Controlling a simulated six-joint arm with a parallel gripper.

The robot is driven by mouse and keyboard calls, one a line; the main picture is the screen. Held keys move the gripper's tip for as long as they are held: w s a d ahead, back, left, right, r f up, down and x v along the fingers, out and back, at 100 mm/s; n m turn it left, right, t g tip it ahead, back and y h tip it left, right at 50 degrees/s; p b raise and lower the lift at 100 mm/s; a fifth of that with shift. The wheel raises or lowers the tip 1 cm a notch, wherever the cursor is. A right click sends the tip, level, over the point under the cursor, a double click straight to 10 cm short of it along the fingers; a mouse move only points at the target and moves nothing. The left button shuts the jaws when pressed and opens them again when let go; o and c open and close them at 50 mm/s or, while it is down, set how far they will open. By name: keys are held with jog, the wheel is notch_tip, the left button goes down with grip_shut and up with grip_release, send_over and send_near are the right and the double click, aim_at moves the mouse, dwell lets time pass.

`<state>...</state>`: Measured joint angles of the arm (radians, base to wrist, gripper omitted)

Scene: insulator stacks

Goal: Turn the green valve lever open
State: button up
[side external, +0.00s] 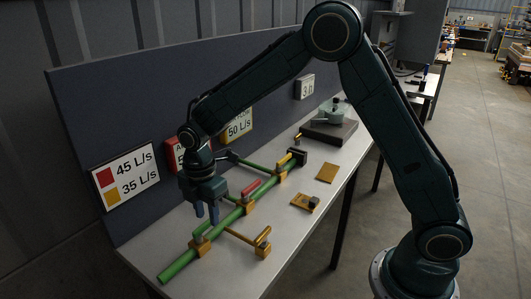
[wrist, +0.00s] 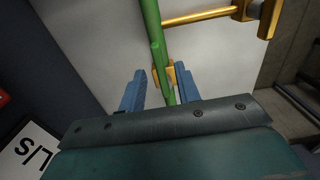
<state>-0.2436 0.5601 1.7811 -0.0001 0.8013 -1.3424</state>
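A green pipe (side external: 178,267) runs lengthwise along the table, with several yellow valve blocks on it. A green lever (side external: 203,229) sits on the nearest valve and appears to lie roughly along the pipe. In the wrist view the green lever (wrist: 158,58) overlaps the pipe, in front of the yellow block (wrist: 170,74), so its exact angle is hard to tell. My gripper (side external: 206,213) points down just above this valve. In the wrist view my gripper (wrist: 158,90) has its blue fingers apart, one on each side of the green pipe and lever. Contact cannot be told.
A red lever (side external: 251,187) sits on the valve farther along. A yellow side branch (side external: 240,236) ends in a yellow block (side external: 263,243). A dark panel (side external: 80,110) with signs stands behind. Yellow plates (side external: 327,172) lie at the right, with bare table around them.

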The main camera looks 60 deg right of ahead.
aim_at(208, 220)
notch_tip(208, 220, up, 12)
jog(key=shift+r, duration=0.25)
dwell(0.3)
jog(key=s+d+r+m+t, duration=0.1)
jog(key=s+d+r+m, duration=0.3)
jog(key=s, duration=0.2)
jog(key=s+d+r+m+t, duration=0.25)
jog(key=s+r+m, duration=0.2)
jog(key=s, duration=0.25)
jog(key=s+d+f+m+t, duration=0.1)
jog(key=s+d+m, duration=0.1)
jog(key=s+m, duration=0.3)
jog(key=s+d+f+m+t, duration=0.1)
jog(key=s+m, duration=0.3)
jog(key=s, duration=0.5)
jog(key=shift+d+f+m, duration=0.2)
jog(key=shift+d+m, duration=0.15)
jog(key=shift+d, duration=0.5)
